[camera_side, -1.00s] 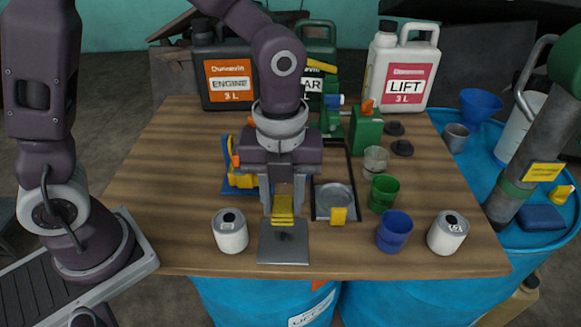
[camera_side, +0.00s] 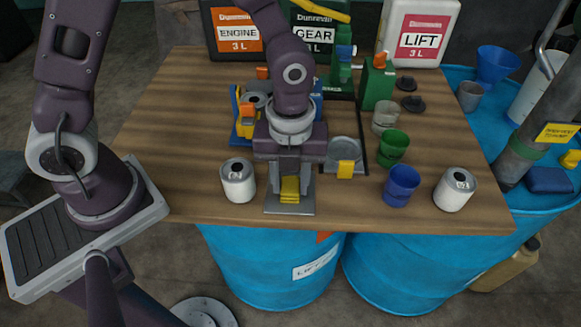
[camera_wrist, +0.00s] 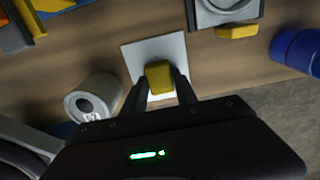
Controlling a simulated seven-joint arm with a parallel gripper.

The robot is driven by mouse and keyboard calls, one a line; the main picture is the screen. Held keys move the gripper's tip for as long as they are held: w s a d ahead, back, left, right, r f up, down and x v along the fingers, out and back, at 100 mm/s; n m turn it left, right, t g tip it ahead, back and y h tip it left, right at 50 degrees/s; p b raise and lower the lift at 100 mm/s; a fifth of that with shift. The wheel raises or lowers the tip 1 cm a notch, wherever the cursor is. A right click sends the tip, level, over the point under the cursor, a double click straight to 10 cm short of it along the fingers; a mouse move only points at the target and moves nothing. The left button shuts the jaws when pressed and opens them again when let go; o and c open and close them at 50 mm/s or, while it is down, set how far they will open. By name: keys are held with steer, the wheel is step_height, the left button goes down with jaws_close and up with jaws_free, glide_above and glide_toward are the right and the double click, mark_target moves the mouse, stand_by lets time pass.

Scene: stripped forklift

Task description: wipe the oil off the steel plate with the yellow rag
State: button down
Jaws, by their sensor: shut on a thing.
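The yellow rag (camera_side: 290,189) is a small folded block between the fingers of my gripper (camera_side: 289,180). My gripper is shut on it and points down over the steel plate (camera_side: 290,209). The plate is a grey square near the front edge of the wooden table. In the wrist view the rag (camera_wrist: 159,77) covers the middle of the plate (camera_wrist: 140,52). The rag is at or just above the plate; I cannot tell if they touch. The dark oil spot is not visible now; the rag and fingers hide that part of the plate.
White cans stand left (camera_side: 238,181) and right (camera_side: 455,189) of the plate. A blue cup (camera_side: 401,186) and a green cup (camera_side: 393,149) stand to the right. A tray with a round grey lid and yellow tab (camera_side: 346,169) is close by. Large jugs line the back.

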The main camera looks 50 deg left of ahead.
steer(key=shift+w+a+r, duration=0.35)
steer(key=shift+w+a, duration=0.05)
steer(key=shift+w+a+f, duration=0.35)
steer(key=shift+w+a, duration=0.7)
steer(key=shift+s+d, duration=1.3)
steer(key=shift+d, duration=0.1)
steer(key=shift+s+d+r, duration=0.1)
steer(key=shift+r, duration=3.95)
